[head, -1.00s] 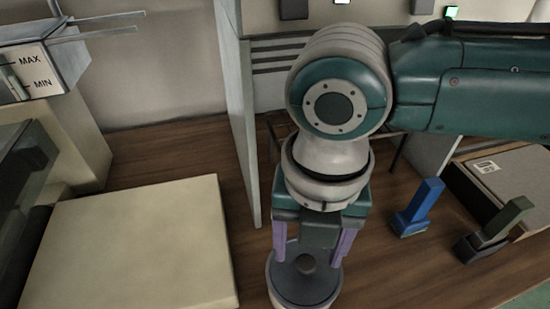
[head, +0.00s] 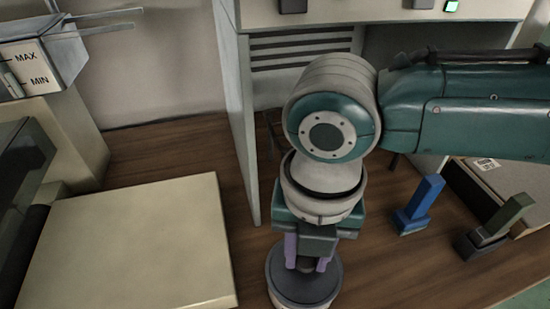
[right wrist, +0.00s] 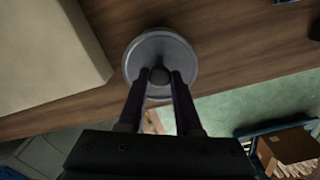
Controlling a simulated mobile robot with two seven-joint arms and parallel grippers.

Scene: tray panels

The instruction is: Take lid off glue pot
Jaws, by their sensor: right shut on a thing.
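The glue pot (head: 277,298) stands on the wooden bench at the bottom centre of the head view, with its round dark grey lid (head: 325,286) on top. My right gripper (head: 306,266) is above the lid, its purple fingers shut on the lid's knob, which they mostly hide in the head view. In the right wrist view the lid (right wrist: 178,52) is a grey disc, and the dark round knob (right wrist: 159,75) sits between the fingertips of the right gripper (right wrist: 160,78). My left gripper is not in view.
A pale cream block (head: 130,245) lies to the left. A blue upright-handled piece (head: 420,203) and a dark grey one (head: 495,228) stand to the right, near a flat box (head: 487,172). A grey upright panel (head: 238,120) rises behind the pot.

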